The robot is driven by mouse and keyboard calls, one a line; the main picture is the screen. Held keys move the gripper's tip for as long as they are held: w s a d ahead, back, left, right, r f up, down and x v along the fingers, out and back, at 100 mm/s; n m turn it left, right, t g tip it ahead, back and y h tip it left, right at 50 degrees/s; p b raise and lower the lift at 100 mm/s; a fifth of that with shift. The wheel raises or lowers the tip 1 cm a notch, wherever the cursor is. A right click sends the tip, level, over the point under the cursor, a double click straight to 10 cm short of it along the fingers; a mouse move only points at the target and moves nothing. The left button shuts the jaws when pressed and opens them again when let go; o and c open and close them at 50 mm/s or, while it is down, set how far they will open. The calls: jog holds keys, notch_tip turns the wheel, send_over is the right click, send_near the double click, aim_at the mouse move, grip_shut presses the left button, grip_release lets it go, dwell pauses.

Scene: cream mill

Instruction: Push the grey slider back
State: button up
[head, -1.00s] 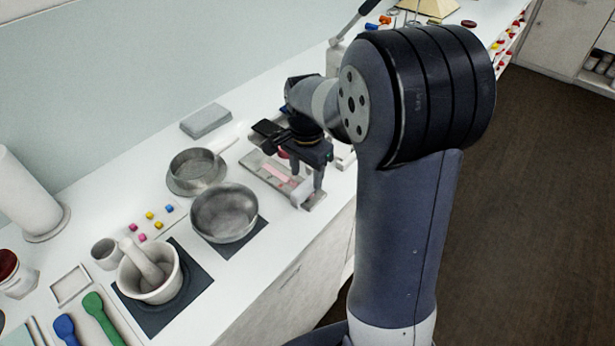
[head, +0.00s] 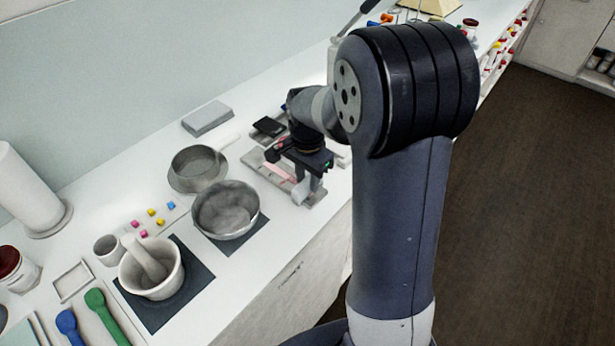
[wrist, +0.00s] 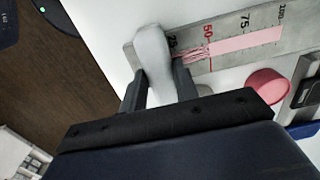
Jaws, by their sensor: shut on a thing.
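The grey slider (wrist: 152,52) is a pale, rounded block on a flat grey scale plate (wrist: 228,61) marked 50, 75 and 100 in the wrist view. It stands at the low end of the scale, where a pink strip (wrist: 245,43) runs toward 100. My gripper (wrist: 158,80) has one finger on each side of the slider and is shut on it. In the head view my gripper (head: 308,182) is low over the near right end of the plate (head: 255,163), with the slider (head: 301,193) at its fingers. The slider's lower part is partly hidden.
A mortar (head: 157,277) is farther left. A pink round piece (wrist: 268,86) is near the plate. The counter's front edge is close to the slider.

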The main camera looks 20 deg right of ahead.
grip_shut()
jog(key=w+a+p, duration=0.1)
jog(key=w+a, duration=0.1)
jog(key=w, duration=0.2)
jog(key=w+a+p, duration=0.1)
jog(key=w+a, duration=0.2)
jog(key=w, duration=0.1)
jog(key=w+a+p, duration=0.1)
jog(key=w+a, duration=0.2)
jog(key=w, duration=0.1)
jog(key=shift+w+a, duration=0.15)
jog(key=shift+w, duration=0.15)
jog(key=o, duration=0.8)
grip_release()
jog(key=shift+s, duration=0.1)
jog(key=shift+r, duration=0.1)
notch_tip(320, 180, up, 11)
jog(key=shift+f+b, duration=0.15)
jog(key=shift+b, duration=0.2)
